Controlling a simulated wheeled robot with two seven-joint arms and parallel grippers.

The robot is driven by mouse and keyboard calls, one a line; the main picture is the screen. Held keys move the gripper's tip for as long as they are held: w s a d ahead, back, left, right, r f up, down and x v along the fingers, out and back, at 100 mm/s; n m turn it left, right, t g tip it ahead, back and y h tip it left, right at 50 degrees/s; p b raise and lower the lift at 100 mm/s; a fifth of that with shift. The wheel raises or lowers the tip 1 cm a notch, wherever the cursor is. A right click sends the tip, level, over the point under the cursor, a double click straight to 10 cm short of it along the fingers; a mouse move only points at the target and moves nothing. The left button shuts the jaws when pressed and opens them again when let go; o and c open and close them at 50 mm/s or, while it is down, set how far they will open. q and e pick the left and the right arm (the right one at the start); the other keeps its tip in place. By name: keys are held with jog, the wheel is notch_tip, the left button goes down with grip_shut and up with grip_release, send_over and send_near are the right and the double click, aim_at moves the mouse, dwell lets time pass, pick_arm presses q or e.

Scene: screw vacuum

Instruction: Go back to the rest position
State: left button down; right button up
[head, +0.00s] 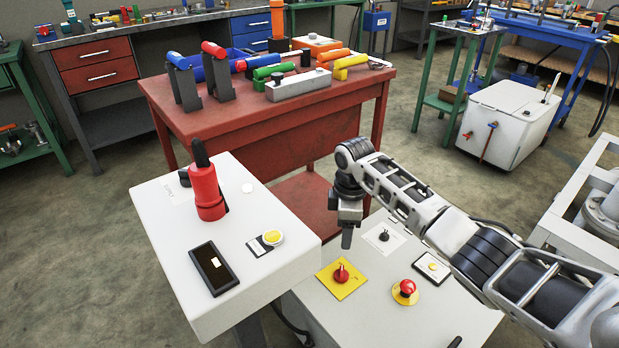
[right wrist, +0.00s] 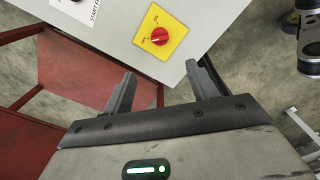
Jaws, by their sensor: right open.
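My right gripper (head: 347,232) hangs pointing down over the back left part of a grey control panel (head: 375,305). Its two fingers are apart with nothing between them in the right wrist view (right wrist: 160,88). The panel has a red rotary switch on a yellow plate (head: 341,275), just in front of the gripper and apart from it. The same switch shows in the right wrist view (right wrist: 160,36), beyond the fingertips. A black knob on a white plate (head: 384,235) sits right of the gripper. My left gripper is out of view.
A red emergency button (head: 407,288) and a yellow button (head: 432,266) are on the panel under my right arm. A white stand (head: 225,285) to the left holds a red black-topped device (head: 205,188). A red table (head: 275,125) with tools stands behind. A white frame (head: 565,225) is at right.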

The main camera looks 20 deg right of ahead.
jog(key=s+a+f+m+t+y+p, duration=0.2)
jog(key=s+a+f+p, duration=0.1)
jog(key=s+a, duration=0.3)
jog(key=s+a+f+m+t+y+p, duration=0.1)
jog(key=s+a+f+m+t+p, duration=0.15)
jog(key=s+a, duration=0.3)
pick_arm(q)
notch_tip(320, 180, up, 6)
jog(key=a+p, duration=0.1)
jog(key=p, duration=0.5)
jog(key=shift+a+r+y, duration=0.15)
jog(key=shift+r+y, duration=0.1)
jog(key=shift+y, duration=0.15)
pick_arm(e)
jog(key=s+r+m+t, duration=0.6)
jog(key=s+r, duration=0.6)
jog(key=r, duration=0.1)
jog(key=shift+s+a+r, duration=0.15)
jog(key=shift+a+r, duration=0.1)
jog(key=shift+a, duration=0.15)
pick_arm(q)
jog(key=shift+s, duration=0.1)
